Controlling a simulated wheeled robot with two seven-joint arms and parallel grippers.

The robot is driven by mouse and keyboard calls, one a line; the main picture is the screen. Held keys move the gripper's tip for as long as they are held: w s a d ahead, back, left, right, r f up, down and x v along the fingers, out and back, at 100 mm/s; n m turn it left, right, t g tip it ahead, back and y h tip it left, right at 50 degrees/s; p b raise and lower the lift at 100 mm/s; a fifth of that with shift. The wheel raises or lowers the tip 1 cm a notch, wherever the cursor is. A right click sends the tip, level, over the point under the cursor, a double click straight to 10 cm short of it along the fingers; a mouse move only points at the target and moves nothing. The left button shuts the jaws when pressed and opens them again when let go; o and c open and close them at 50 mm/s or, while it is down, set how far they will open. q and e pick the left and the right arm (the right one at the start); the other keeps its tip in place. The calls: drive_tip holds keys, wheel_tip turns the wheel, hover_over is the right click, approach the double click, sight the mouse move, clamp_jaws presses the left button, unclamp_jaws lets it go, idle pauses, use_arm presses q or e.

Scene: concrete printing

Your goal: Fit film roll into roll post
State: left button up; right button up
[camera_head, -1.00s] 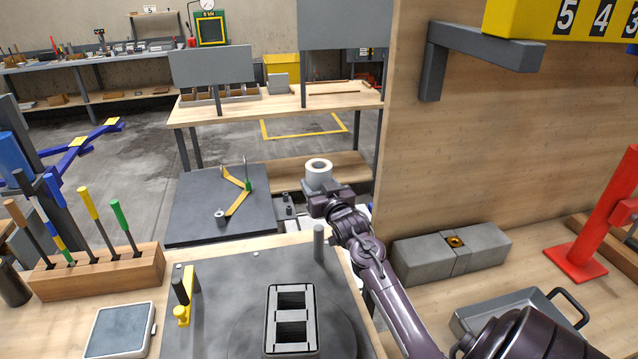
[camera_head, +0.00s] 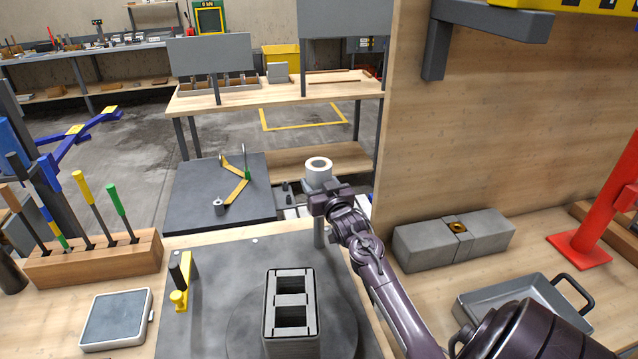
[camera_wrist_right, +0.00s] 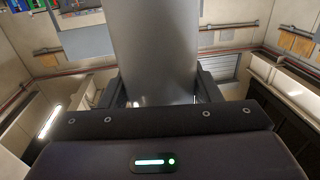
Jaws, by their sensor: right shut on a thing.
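The film roll (camera_head: 319,175) is a short white cylinder with an open core, held upright with its top ring facing up. My right gripper (camera_head: 326,194) is shut on it. In the right wrist view the roll (camera_wrist_right: 155,45) is a large grey-white cylinder between the two fingers (camera_wrist_right: 165,92). The roll post (camera_head: 319,237) is a grey upright peg at the back right of the dark plate. In the head view the roll and gripper appear just above it, and the gripper covers the post's top. I cannot tell whether they are lined up in depth. My left gripper is not in view.
A grey hollow block (camera_head: 291,312) stands on the round turntable in front of the post. A yellow clamp (camera_head: 183,280) is at the plate's left. A wooden tool holder (camera_head: 95,259) stands further left. A wooden panel (camera_head: 510,130) and grey blocks (camera_head: 453,240) are on the right.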

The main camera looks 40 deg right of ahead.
sight(320, 225)
drive_tip(key=shift+r+p, duration=0.15)
drive_tip(key=shift+p, duration=0.4)
idle(1.1)
drive_tip(key=shift+f+b, duration=4.65)
drive_tip(key=shift+f, duration=2.1)
drive_tip(key=o, duration=1.2)
drive_tip(key=shift+o, duration=0.5)
drive_tip(key=shift+s+f, duration=0.1)
drive_tip(key=shift+f, duration=0.05)
drive_tip(key=shift+a, duration=0.1)
